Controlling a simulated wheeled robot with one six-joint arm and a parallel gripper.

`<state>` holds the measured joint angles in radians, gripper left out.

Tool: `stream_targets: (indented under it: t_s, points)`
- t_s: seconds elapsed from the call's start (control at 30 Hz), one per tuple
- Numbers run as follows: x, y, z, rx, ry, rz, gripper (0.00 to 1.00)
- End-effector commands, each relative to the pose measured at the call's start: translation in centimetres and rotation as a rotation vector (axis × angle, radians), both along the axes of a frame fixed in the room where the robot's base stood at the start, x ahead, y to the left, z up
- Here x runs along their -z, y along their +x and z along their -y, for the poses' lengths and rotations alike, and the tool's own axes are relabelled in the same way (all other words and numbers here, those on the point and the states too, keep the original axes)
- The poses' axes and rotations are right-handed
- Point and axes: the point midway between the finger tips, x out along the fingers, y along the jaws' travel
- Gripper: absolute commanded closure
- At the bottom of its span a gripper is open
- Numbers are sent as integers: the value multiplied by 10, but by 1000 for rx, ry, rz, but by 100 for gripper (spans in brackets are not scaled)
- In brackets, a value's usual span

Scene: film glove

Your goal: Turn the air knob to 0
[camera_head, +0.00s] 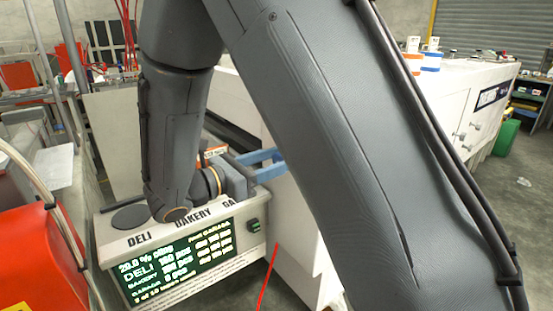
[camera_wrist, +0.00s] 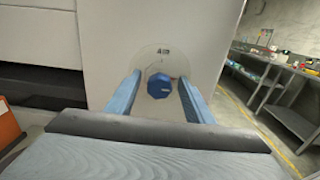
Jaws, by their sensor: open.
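The air knob (camera_wrist: 160,86) is a dark blue, many-sided knob in the middle of the wrist view. It sits on a pale round plate (camera_wrist: 150,65) with a small label above the knob, too small to read fully. The plate is on a white machine panel. My gripper (camera_wrist: 161,84) has two blue fingers, open, one on each side of the knob in the picture, with visible gaps. I cannot tell how far the fingertips are from the panel. In the head view my gripper (camera_head: 262,165) points at the white machine's side; the knob is hidden there.
A control box (camera_head: 180,265) with a green-lit display stands below my arm. The white machine (camera_head: 455,85) extends right, with small containers (camera_head: 425,60) on top. An orange-red object (camera_head: 38,262) is at the lower left. Shelving (camera_wrist: 280,80) stands at the right in the wrist view.

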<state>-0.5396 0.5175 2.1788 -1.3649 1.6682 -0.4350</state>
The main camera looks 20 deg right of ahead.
Motion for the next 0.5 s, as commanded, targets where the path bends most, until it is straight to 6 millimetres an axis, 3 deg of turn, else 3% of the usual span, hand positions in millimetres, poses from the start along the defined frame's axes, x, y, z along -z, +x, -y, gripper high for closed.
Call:
stream_targets:
  t_s: [0.23,0.5]
  points:
    - [0,0,0,-2,0,0,52]
    - [0,0,0,-2,0,0,94]
